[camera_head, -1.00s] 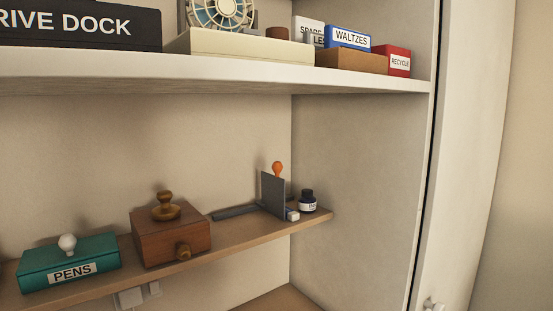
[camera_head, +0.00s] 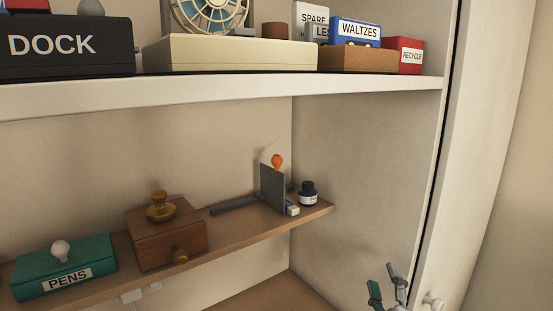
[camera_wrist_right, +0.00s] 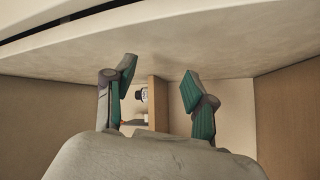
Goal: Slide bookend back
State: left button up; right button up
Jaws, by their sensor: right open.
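The bookend (camera_head: 271,187) is a dark grey upright plate near the right end of the narrow wooden shelf (camera_head: 236,234). A flat grey strip (camera_head: 235,206) lies to its left on the shelf, and an orange knob (camera_head: 277,161) shows above and behind the plate. My right gripper (camera_head: 384,281) is at the bottom right of the head view, open and empty, lower than the bookend and well apart from it. In the right wrist view its two fingers (camera_wrist_right: 158,80) are spread, with the shelf's end between them in the distance. My left gripper is not in view.
An ink bottle (camera_head: 307,194) and a small white-and-blue block (camera_head: 292,209) stand right beside the bookend. A wooden box (camera_head: 165,238) and a teal PENS box (camera_head: 64,268) stand further left. The upper shelf (camera_head: 230,90) overhangs; the cabinet wall (camera_head: 365,170) is on the right.

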jog(key=w+a+r+n+t+y, duration=0.1)
jog(key=a+r+n+t+y, duration=0.1)
jog(key=r+n+y, duration=0.3)
jog(key=w+a+r+n+t+y, duration=0.1)
jog(key=a+r+n, duration=0.2)
jog(key=r, duration=0.3)
jog(key=n+g+y, duration=0.9)
jog(key=n+g, duration=0.2)
jog(key=n, duration=1.7)
send_near(282, 160)
jog(key=p+x, duration=0.6)
jog(key=x, duration=0.4)
jog(key=shift+a, duration=0.15)
jog(key=shift+w+a+f, duration=0.25)
jog(key=shift+w+a, duration=0.25)
jog(key=shift+c, duration=0.3)
grip_shut()
